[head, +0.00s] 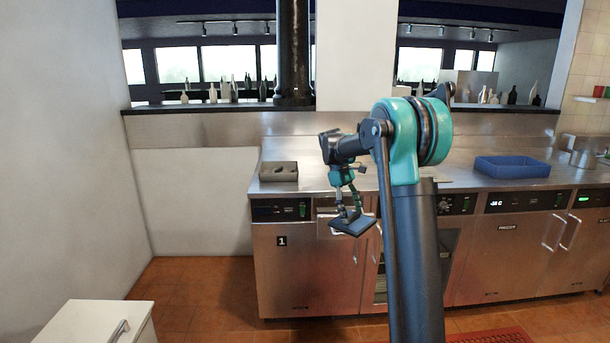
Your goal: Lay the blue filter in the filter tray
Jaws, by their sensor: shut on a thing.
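My gripper (348,208) is in front of the counter, left of the middle in the head view, pointing down. It is shut on a flat, dark blue-grey square piece, which looks like the blue filter (353,227). The filter hangs tilted in front of the cabinet fronts, below the counter top. A blue rectangular tray (512,168) with raised walls stands on the counter at the right, apart from my gripper. It may be the filter tray, but no label shows. Its inside is only partly visible.
A small grey box (279,172) with dark openings stands at the counter's left end. The steel counter (465,160) has free room left of the blue tray. Metal containers (585,155) stand at the far right. A white cabinet (95,325) is at the lower left.

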